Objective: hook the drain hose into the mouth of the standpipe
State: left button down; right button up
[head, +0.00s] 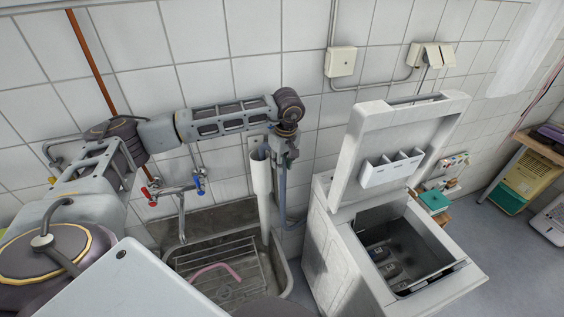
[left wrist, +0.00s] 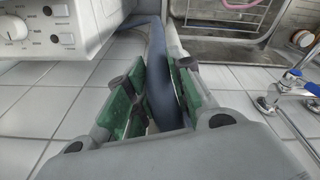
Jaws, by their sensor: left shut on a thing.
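The standpipe (head: 264,195) is a white upright pipe at the sink's right rim, its open mouth (head: 259,153) at the top. My left gripper (head: 283,158) is just right of that mouth, fingers pointing down. It is shut on the grey-blue drain hose (head: 282,195), which hangs down beside the standpipe. In the left wrist view the hose (left wrist: 157,50) runs between the green finger pads (left wrist: 160,85), with the white standpipe (left wrist: 174,42) close beside it. The hose's free end is hard to make out, and I cannot see it inside the mouth. My right gripper is not in view.
A sink (head: 160,232) with a wire rack and a pink curved tube (head: 218,268) lies below. The tap (head: 181,205) with red and blue handles is left of the standpipe. An open-lidded white washing machine (head: 335,240) stands right. The tiled wall is close behind.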

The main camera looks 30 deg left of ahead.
pick_arm(q)
jog(key=shift+f+b, duration=0.75)
jog(key=shift+f, duration=0.3)
jog(key=c, duration=1.2)
grip_release()
jog(key=shift+o, duration=0.2)
notch_tip(320, 180, up, 12)
jog(key=s+d, duration=0.1)
jog(key=shift+d, duration=0.3)
jog(key=shift+f, duration=0.15)
